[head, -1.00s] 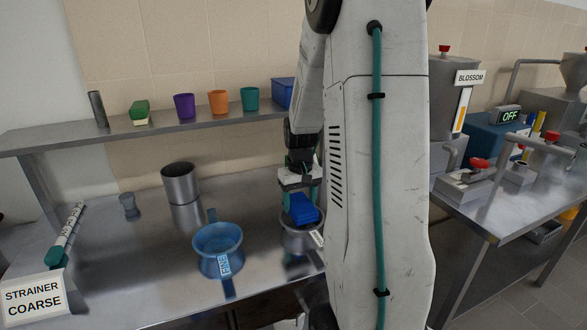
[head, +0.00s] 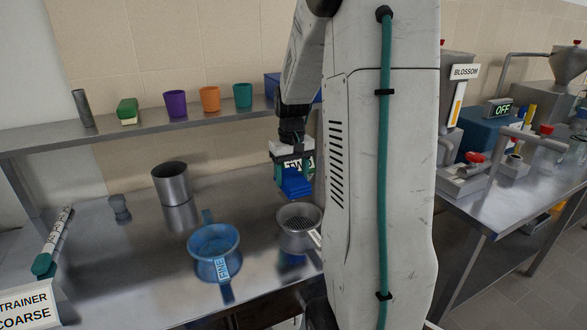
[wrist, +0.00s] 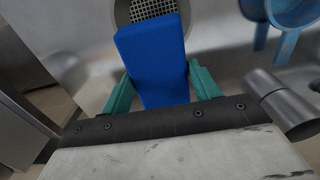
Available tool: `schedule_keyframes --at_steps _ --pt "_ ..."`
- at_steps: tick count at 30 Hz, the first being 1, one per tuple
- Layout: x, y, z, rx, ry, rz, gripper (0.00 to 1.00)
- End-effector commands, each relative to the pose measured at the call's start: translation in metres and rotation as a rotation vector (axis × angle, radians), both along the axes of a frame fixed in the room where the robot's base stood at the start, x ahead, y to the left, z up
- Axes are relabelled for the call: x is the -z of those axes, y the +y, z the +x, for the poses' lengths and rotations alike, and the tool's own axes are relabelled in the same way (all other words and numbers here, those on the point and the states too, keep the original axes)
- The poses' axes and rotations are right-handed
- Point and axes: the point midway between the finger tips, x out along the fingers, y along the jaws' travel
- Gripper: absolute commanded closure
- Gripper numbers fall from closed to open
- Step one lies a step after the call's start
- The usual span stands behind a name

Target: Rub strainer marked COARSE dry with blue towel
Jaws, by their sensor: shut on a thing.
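My gripper (head: 293,180) is shut on the blue towel (head: 295,188), a folded block, and holds it in the air above the grey metal strainer. In the wrist view the towel (wrist: 153,60) sits between my teal fingers. The grey strainer (head: 299,214) stands on the steel bench with its mesh facing up; its label is partly hidden behind my arm and I cannot read it. Its mesh (wrist: 150,8) shows beyond the towel in the wrist view. A blue strainer (head: 214,242) marked FINE stands to its left.
A metal cup (head: 171,184) and a small grey weight-like object (head: 120,208) stand behind. A sign (head: 25,308) reading STRAINER COARSE is at the left. The shelf holds a sponge (head: 127,110) and purple (head: 175,104), orange (head: 210,99) and teal (head: 243,96) cups. Machines stand right.

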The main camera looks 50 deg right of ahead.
Motion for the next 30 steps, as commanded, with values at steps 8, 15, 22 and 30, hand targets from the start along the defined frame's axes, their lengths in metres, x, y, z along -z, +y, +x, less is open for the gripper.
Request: schedule_keyframes --at_steps 8,15,22,30 --pt "-0.018 0.003 0.001 -0.004 0.000 0.000 0.60" --pt "-0.019 0.003 0.001 -0.004 0.001 0.000 0.60" --pt "-0.019 0.003 0.001 -0.004 0.000 0.000 0.60" --pt "-0.019 0.003 0.001 -0.004 0.000 0.000 0.60"
